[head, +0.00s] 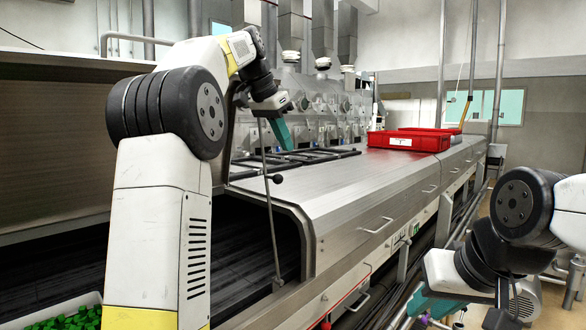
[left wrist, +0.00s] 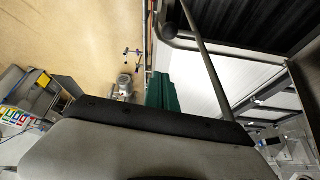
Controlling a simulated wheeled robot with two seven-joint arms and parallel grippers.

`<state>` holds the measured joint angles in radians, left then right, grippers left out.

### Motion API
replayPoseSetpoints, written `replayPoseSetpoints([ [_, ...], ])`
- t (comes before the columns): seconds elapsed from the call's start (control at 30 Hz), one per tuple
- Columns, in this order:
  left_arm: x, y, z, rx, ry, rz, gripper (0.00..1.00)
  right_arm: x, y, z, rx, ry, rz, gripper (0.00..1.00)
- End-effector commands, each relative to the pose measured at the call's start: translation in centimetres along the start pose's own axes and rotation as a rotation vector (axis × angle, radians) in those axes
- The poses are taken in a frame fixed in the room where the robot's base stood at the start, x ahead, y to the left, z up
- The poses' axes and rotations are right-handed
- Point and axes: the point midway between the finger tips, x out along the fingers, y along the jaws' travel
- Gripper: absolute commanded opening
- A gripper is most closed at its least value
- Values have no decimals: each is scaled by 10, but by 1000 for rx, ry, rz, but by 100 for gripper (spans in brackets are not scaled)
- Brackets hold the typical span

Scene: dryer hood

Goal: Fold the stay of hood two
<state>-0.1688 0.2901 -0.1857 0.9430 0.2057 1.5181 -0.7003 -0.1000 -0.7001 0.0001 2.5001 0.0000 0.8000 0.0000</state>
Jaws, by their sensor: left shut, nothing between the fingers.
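The stay (head: 271,228) is a thin grey rod standing almost upright at the open end of the dryer, with its foot low at the opening's edge. A black knob (head: 278,179) sticks out beside its middle. My left gripper (head: 287,146), with teal fingers, is shut and empty above the knob, close to the rod's upper part; I cannot tell whether it touches. In the left wrist view the shut green fingers (left wrist: 163,90) show beside a slanting rod (left wrist: 207,62). My right gripper (head: 432,304) is low at the right, partly hidden by its own arm.
The long steel dryer cover (head: 350,190) runs back to the right, with a red crate (head: 408,140) on it. Dark frames (head: 295,160) lie behind the left gripper. A tray of green pieces (head: 75,318) is at lower left. Open floor shows at right.

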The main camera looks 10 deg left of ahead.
Motion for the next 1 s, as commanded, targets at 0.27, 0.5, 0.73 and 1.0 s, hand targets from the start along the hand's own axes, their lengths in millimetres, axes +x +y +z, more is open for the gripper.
replayPoseSetpoints([
  [0.27,61,0,1,-1,-4,2,0,0,0,0,0,0,0,26],
  [0.5,63,0,25,-2,1,-2,0,0,0,0,0,0,0,26],
  [0.73,59,0,37,-1,2,-2,0,0,0,0,0,0,0,26],
  [1.0,59,0,38,-1,1,-2,0,0,0,0,0,0,0,26],
])
